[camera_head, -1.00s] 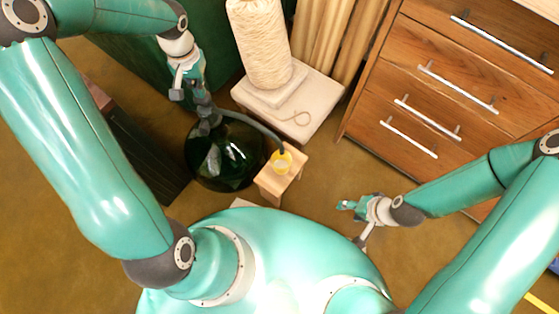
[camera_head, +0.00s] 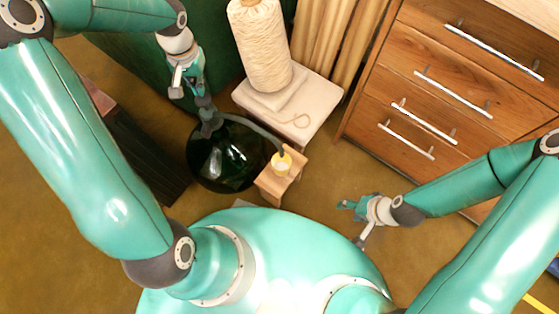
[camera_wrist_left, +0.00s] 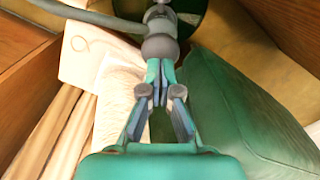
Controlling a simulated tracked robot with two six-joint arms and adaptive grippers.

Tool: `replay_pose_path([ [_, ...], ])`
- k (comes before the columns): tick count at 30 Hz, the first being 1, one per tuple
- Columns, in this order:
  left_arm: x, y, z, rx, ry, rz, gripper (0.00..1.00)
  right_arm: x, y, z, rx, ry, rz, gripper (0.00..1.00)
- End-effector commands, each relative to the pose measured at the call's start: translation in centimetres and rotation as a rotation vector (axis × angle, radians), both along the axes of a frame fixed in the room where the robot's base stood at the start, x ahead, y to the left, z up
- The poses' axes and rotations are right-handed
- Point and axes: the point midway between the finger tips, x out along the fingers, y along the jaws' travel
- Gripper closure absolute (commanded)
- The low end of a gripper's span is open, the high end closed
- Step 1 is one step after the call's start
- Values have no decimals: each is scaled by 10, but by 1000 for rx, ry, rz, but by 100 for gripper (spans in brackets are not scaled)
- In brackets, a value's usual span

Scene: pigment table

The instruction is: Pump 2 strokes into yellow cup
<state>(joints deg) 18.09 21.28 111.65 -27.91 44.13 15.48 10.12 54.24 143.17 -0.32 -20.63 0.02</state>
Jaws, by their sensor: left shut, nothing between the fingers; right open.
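A dark green glass demijohn (camera_head: 222,162) stands on the floor, with a grey pump (camera_head: 208,122) on its neck. The pump's spout pipe reaches right, and its tip is over the yellow cup (camera_head: 281,164), which stands on a small wooden stool (camera_head: 280,183). My left gripper (camera_head: 205,97) is shut and empty, fingertips down at the top of the pump head. In the left wrist view the shut fingertips (camera_wrist_left: 160,100) meet the grey pump head (camera_wrist_left: 160,48); whether they touch cannot be told for certain. My right gripper (camera_head: 345,205) is open and empty, above the floor right of the stool.
A cream yarn cone (camera_head: 261,45) stands on a pale block (camera_head: 310,100) behind the stool. A wooden drawer cabinet (camera_head: 385,85) with metal handles is at the right. A green upholstered piece (camera_wrist_left: 240,110) is beside my left gripper. Bare floor lies between stool and cabinet.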

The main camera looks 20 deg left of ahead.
Motion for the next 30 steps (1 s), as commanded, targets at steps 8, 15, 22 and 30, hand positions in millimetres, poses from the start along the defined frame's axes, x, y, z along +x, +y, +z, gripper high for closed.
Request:
replay_pose_path([
  [8,0,0,-4,0,0,0,100,0,0,-4,0,0,0,48],
  [15,0,0,-13,0,0,0,100,0,0,-11,0,0,0,48],
  [22,0,0,-21,0,0,0,100,0,0,-17,0,0,0,48],
  [30,0,0,-31,0,0,0,100,0,0,-25,0,0,0,48],
])
